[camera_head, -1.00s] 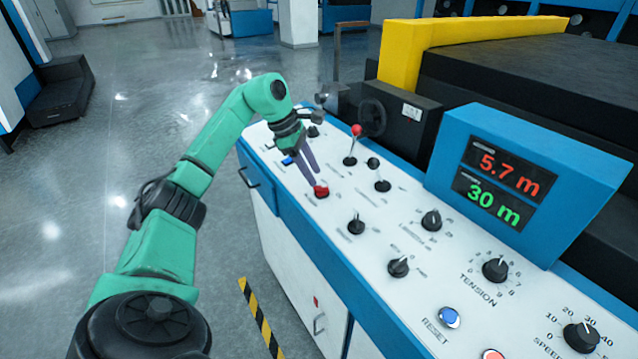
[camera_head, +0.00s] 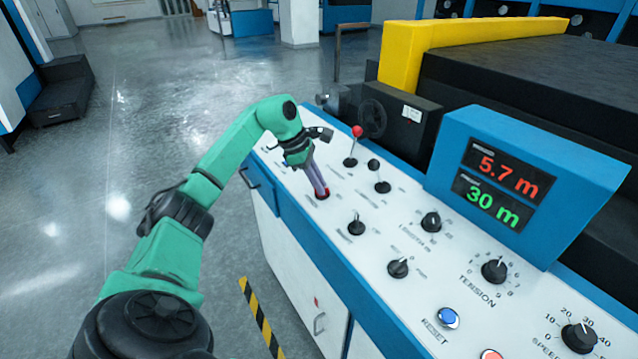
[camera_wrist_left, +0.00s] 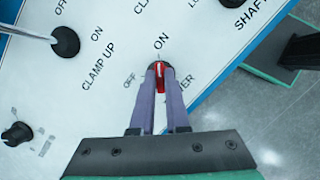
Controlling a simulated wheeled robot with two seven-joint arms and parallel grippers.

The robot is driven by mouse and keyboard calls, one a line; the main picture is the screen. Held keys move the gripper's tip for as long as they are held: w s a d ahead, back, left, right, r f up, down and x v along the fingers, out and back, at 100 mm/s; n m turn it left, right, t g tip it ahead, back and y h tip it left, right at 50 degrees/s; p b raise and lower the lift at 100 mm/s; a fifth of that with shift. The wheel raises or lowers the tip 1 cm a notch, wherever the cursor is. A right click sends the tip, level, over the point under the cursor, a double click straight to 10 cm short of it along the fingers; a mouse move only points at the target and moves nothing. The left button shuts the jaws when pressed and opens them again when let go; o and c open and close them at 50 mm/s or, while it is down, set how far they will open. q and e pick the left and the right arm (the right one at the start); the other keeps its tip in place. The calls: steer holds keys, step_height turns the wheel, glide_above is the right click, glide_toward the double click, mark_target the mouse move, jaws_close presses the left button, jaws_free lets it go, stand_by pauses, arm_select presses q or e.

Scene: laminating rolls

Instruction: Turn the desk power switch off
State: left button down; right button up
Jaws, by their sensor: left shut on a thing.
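The desk power switch is a small red lever (camera_head: 325,195) on the left part of the white control panel. It also shows in the wrist view as a red lever (camera_wrist_left: 160,76), with ON printed beyond it, OFF to its left and a label ending in "ER" partly hidden by the fingers. My left gripper (camera_head: 322,191) reaches down onto it, its two purple fingers on either side of the lever. In the wrist view the left gripper (camera_wrist_left: 161,80) is shut on it. My right gripper is not in view.
A red-topped lever (camera_head: 356,132) and several black switches and knobs stand close by on the panel (camera_head: 300,215). A blue display box (camera_head: 530,185) rises at the right. The floor (camera_head: 70,200) at the left is open.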

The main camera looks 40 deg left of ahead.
arm_select(q)
steer(key=shift+f+n, duration=0.1)
steer(key=shift+n, duration=0.3)
steer(key=n, duration=0.3)
steer(key=shift+s+n+t+y, duration=0.1)
steer(key=shift+n+t+y, duration=0.2)
steer(key=shift+t+y, duration=0.1)
steer(key=n, duration=0.3)
steer(key=shift+d+n+y, duration=0.1)
steer(key=shift+n+y, duration=0.2)
steer(key=shift+y, duration=0.1)
steer(key=n, duration=0.2)
steer(key=n+y+p, duration=0.1)
steer(key=n, duration=0.2)
steer(key=shift+d+n+t+y, duration=0.1)
steer(key=shift+n+t+y, duration=0.2)
steer(key=shift+t, duration=0.1)
steer(key=n+y+p, duration=0.1)
steer(key=n, duration=0.3)
steer(key=shift+n, duration=0.4)
steer(key=shift+g, duration=0.3)
steer(key=c, duration=0.9)
jaws_free()
